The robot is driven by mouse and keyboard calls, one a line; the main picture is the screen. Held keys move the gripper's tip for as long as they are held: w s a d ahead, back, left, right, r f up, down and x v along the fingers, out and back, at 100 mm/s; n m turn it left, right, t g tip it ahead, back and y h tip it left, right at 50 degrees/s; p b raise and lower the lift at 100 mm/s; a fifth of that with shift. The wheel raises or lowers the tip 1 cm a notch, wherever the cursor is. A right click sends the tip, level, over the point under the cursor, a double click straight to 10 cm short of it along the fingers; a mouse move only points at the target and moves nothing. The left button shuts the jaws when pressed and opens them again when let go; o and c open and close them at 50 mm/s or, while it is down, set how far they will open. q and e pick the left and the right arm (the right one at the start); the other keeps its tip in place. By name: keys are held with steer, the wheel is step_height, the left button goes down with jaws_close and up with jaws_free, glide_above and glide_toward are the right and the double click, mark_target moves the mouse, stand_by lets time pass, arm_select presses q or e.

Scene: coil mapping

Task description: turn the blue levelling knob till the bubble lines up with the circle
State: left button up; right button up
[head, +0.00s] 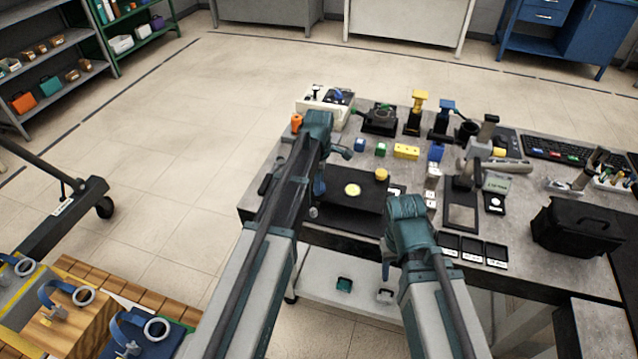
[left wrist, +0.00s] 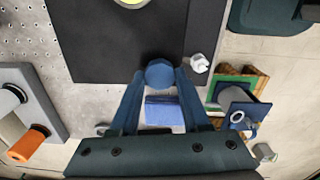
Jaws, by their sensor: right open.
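The levelling plate (head: 345,208) is a black square on the table, with a round yellow-green bubble level (head: 352,190) in its middle. The bubble's place against the circle is too small to tell; the left wrist view cuts the level (left wrist: 132,2) off at the top. The blue knob (left wrist: 160,73) is at the plate's edge, between the fingertips of my left gripper (left wrist: 160,78), which appear closed on its sides. In the head view my left arm largely covers that spot. A yellow knob (head: 381,174) and a white knob (left wrist: 199,63) sit at other edges. My right gripper (head: 388,262) is apart from the plate, partly hidden.
Small blue and green cubes, a yellow block (head: 406,151) and stands line the table behind the plate. A grey device with an orange knob (left wrist: 28,145) is near my left gripper. Black trays (head: 470,248) and a black case (head: 582,231) are at right.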

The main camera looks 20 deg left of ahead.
arm_select(q)
jaws_close()
steer(key=shift+m, duration=0.3)
steer(key=m, duration=0.7)
steer(key=shift+m, duration=0.3)
steer(key=m, duration=0.4)
steer(key=shift+s+m, duration=0.1)
steer(key=shift+m, duration=2)
